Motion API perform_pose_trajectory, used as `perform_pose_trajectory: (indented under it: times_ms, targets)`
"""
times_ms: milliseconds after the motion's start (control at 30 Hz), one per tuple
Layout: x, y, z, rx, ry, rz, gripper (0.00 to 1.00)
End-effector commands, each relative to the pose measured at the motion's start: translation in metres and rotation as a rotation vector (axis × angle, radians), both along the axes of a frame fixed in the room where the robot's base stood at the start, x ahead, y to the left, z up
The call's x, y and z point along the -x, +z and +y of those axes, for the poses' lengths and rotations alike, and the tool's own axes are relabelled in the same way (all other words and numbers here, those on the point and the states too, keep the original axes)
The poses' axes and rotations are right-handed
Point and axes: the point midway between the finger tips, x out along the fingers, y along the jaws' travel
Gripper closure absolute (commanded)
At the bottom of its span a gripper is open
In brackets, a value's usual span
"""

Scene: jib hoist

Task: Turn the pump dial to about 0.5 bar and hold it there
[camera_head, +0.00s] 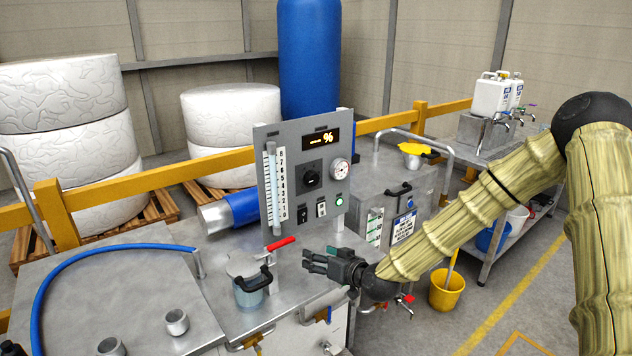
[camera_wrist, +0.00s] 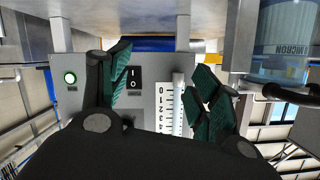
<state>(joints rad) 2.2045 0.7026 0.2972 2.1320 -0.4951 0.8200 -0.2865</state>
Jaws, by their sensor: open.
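The grey control panel (camera_head: 262,140) stands upright on the steel bench. Its black dial (camera_head: 311,177) sits in a dark square at mid-panel, below an orange-lit display (camera_head: 320,138). A round white pressure gauge (camera_head: 341,169) is right of the dial; its reading is too small to tell. My gripper (camera_head: 308,261) is open and empty, below and in front of the panel, apart from the dial. In the wrist view, which appears upside down, my fingers (camera_wrist: 163,72) spread before the panel's lower part, with a black switch (camera_wrist: 133,77) and number scale (camera_wrist: 170,108) between them.
A lidded jar (camera_head: 250,288) with a red-handled lever (camera_head: 278,244) stands close left of my gripper. A tube flowmeter (camera_head: 271,185) runs down the panel's left side. A green lamp (camera_head: 339,199) and two switches line its bottom. A blue hose (camera_head: 75,256) lies at left.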

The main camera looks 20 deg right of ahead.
Motion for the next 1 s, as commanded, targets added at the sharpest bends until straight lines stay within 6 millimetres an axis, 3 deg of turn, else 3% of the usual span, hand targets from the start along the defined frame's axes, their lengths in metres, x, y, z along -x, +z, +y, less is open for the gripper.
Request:
perform_pose_trajectory:
  times_ms: [33,100,200,333,467,633,1000]
  targets:
    - [-0.014,0.029,-0.012,-0.008,-0.013,-0.062,0.37]
    - [-0.03,0.064,-0.026,-0.011,-0.025,-0.14,0.37]
    - [-0.045,0.105,-0.043,-0.012,-0.041,-0.231,0.37]
    - [-0.055,0.139,-0.059,-0.011,-0.056,-0.304,0.37]
    - [-0.06,0.152,-0.064,-0.009,-0.062,-0.335,0.37]
    - [-0.071,0.154,-0.062,-0.007,-0.061,-0.336,0.37]
    - [-0.118,0.154,-0.046,-0.007,-0.06,-0.337,0.37]
